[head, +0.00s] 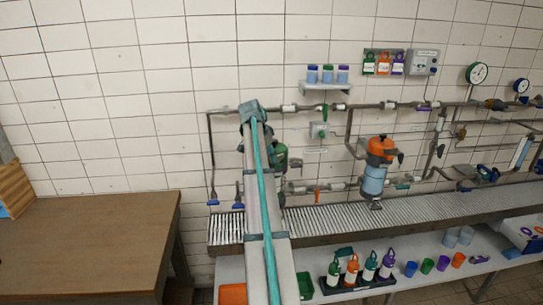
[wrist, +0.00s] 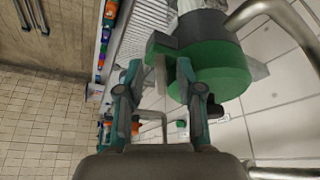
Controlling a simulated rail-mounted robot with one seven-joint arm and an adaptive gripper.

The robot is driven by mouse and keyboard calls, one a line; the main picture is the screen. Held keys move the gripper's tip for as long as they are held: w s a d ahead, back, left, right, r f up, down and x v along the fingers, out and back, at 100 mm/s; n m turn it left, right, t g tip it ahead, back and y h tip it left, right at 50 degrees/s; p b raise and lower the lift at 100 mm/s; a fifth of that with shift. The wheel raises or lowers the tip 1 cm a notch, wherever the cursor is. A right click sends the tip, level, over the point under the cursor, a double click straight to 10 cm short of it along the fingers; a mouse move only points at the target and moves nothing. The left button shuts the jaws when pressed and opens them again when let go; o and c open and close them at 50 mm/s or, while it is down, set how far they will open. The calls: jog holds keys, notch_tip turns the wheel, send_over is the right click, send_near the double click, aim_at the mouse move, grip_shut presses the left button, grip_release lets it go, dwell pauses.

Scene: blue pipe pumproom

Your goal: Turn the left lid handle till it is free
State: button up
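The left filter has a green lid (wrist: 222,72), seen large at the upper right of the wrist view. A green handle (wrist: 158,44) juts from it to the left, just beyond my fingertips. My gripper (wrist: 159,80) is open, one teal finger on each side of the handle's line; I cannot tell whether either finger touches it. In the head view the green lid (head: 281,152) shows only partly at the right edge of my arm. My arm hides the rest of that filter and my gripper there.
Grey pipes run close beside the lid in the wrist view (wrist: 285,22). A second filter with an orange lid (head: 381,146) stands to the right. A slatted grate (head: 330,217) lies below. A wooden table (head: 90,240) is at left.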

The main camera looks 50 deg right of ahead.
jog(key=shift+x, duration=0.9)
grip_shut()
